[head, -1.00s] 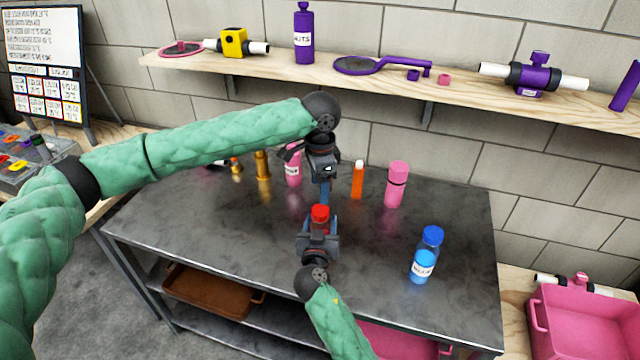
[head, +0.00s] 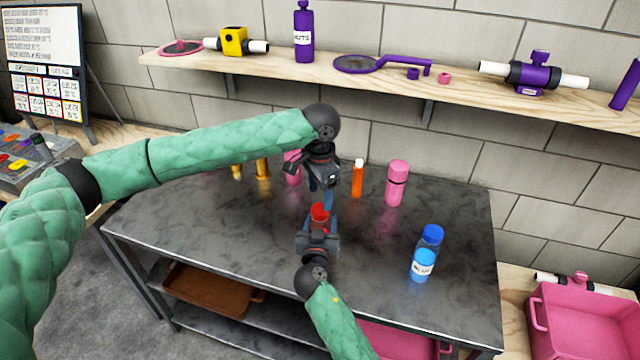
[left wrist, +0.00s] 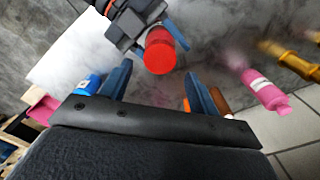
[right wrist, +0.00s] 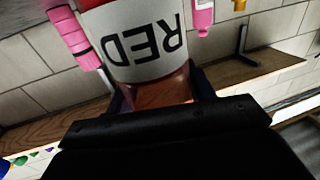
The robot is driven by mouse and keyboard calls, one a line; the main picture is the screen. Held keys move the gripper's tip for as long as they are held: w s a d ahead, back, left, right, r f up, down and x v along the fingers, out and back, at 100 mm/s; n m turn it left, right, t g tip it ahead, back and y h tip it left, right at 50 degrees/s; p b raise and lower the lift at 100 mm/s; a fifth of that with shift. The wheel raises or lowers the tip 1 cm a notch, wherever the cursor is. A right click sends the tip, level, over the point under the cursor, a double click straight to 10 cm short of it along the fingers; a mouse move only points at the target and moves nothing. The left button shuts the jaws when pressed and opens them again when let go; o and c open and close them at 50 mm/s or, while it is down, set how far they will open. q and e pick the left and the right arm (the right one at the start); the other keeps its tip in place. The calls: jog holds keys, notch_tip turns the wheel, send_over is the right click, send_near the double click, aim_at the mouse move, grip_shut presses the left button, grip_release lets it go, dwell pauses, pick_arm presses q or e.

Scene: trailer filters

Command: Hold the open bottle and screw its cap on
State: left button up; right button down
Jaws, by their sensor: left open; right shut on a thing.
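The red bottle, labelled RED (right wrist: 135,50), is gripped around its lower body by my right gripper (right wrist: 165,92). In the head view the right gripper (head: 318,228) holds it above the table. A red cap (left wrist: 160,55) sits at the bottle's top, facing the left wrist camera; it also shows in the head view (head: 320,211). I cannot tell how tight it is. My left gripper (head: 322,198) is just above the cap, pointing down. Its fingers (left wrist: 158,78) are spread with nothing between them, and the cap lies just beyond their tips.
A blue bottle (head: 423,262) stands on the dark metal table (head: 400,305) at right. Behind my grippers stand an orange tube (head: 358,180), a pink bottle (head: 396,185), another pink bottle (head: 292,168) and brass pieces (head: 262,170). A wooden shelf (head: 450,92) runs above the back.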

aim_at(320, 209)
pick_arm(q)
jog(key=shift+f, duration=2.6)
jog(key=c, duration=1)
jog(key=o, duration=1.2)
jog(key=shift+c, duration=0.2)
notch_tip(320, 209, up, 12)
